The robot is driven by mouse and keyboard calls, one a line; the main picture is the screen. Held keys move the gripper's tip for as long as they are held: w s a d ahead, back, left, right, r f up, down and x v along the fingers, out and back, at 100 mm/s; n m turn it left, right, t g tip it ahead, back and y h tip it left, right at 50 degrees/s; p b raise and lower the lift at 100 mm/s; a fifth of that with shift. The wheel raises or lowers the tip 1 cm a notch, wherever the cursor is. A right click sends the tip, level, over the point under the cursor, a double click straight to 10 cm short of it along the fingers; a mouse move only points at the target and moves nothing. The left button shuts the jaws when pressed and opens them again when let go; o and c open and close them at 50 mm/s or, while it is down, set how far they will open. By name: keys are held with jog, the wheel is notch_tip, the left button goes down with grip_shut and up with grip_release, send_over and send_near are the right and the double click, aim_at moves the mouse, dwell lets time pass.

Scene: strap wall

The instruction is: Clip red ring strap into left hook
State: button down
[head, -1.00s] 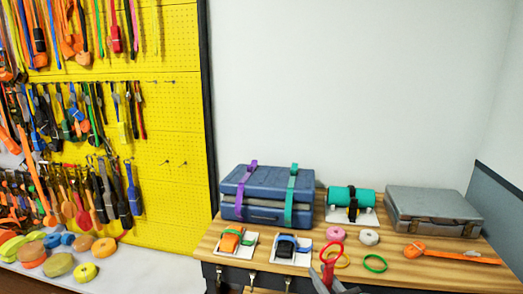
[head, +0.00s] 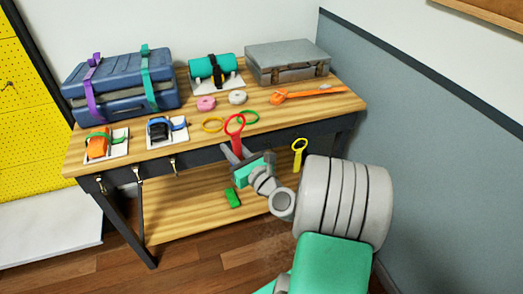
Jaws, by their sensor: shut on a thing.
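The red ring strap (head: 235,124) stands upright in my gripper (head: 236,154), its ring at the top and its short band running down between the fingers. My gripper is shut on that band, in front of the table's front edge. Several metal hooks hang along the dark front edge. The left hook (head: 100,184) is at the far left, well to the left of my gripper and apart from the strap. Another hook (head: 138,175) and a third hook (head: 173,166) lie between them. The lower end of the strap is hidden by my fingers.
A yellow ring strap (head: 299,150) hangs at the front edge, right of my gripper. The wooden tabletop (head: 185,140) holds a blue case (head: 122,88), a grey case (head: 288,63), tape rolls and loose rings. A green block (head: 233,198) lies on the lower shelf.

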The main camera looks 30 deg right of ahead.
jog(key=s+d+f+m+g+h+b, duration=0.1)
jog(key=s+d+f+m+h+b, duration=0.3)
jog(key=d+f+b, duration=0.7)
jog(key=s+d+f+m+h+b, duration=0.1)
jog(key=s+d+f+h+b, duration=0.3)
jog(key=s+d+f+b, duration=0.55)
jog(key=w+a+f+n+y+p, duration=0.1)
jog(key=w+a+y+p, duration=0.1)
jog(key=w+a, duration=0.2)
jog(key=shift+w+a+f+n+t+y, duration=0.2)
jog(key=shift+a+n+t+y, duration=0.15)
jog(key=shift+a, duration=0.9)
